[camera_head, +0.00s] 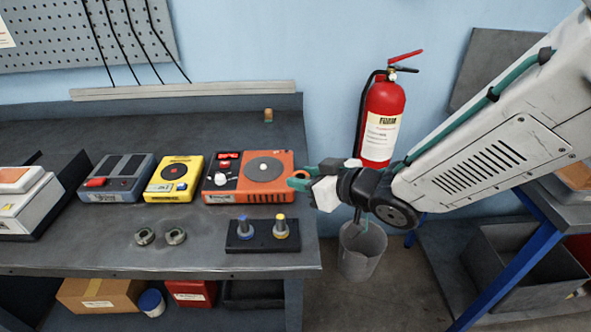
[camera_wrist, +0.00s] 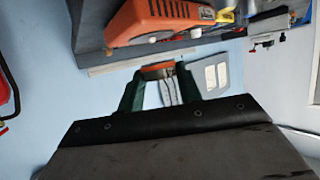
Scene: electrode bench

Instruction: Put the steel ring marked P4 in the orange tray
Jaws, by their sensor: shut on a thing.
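Two small steel-grey rings (camera_head: 145,236) (camera_head: 176,236) lie side by side near the front of the left bench. I cannot read any marking on them. My gripper (camera_head: 298,180) is to the right of the orange device, above the bench's right end. It is shut on a small orange-rimmed thing, which shows between the fingers in the wrist view (camera_wrist: 157,67). Its marking is not visible and I cannot tell what it is. An orange thing (camera_head: 576,175) shows partly at the right edge, on the right bench; I cannot tell whether it is the tray.
An orange device (camera_head: 235,188), a yellow device (camera_head: 172,186) and a grey device (camera_head: 122,186) stand in a row on the bench. A black stand (camera_head: 262,245) holds a blue-topped and a yellow-topped piece. A fire extinguisher (camera_head: 383,115) and a bin (camera_head: 361,255) are near my arm.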

